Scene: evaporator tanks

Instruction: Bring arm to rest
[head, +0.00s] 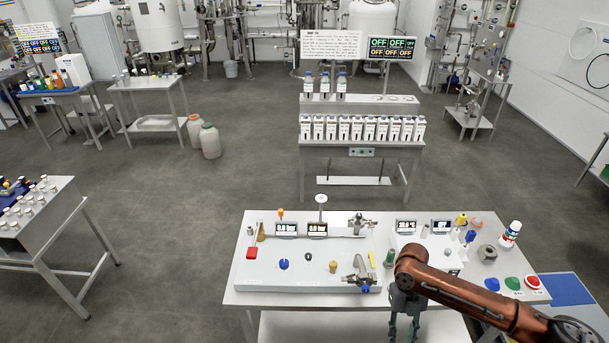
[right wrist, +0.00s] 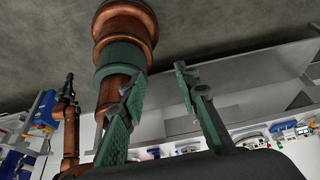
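My right arm comes in from the lower right of the head view, over the front right part of the near table (head: 300,298). My right gripper (head: 403,327) hangs down at the table's front edge. In the right wrist view its two green fingers (right wrist: 162,88) stand well apart with nothing between them. A copper arm link with a green band rises behind the left finger there, and I cannot tell whether it touches.
A white panel (head: 300,272) with valves and small displays lies on the near table. A white bottle (head: 510,233) and green and red buttons (head: 533,282) are at its right. A bottle rack (head: 361,145) stands behind. Floor (head: 180,230) to the left is clear.

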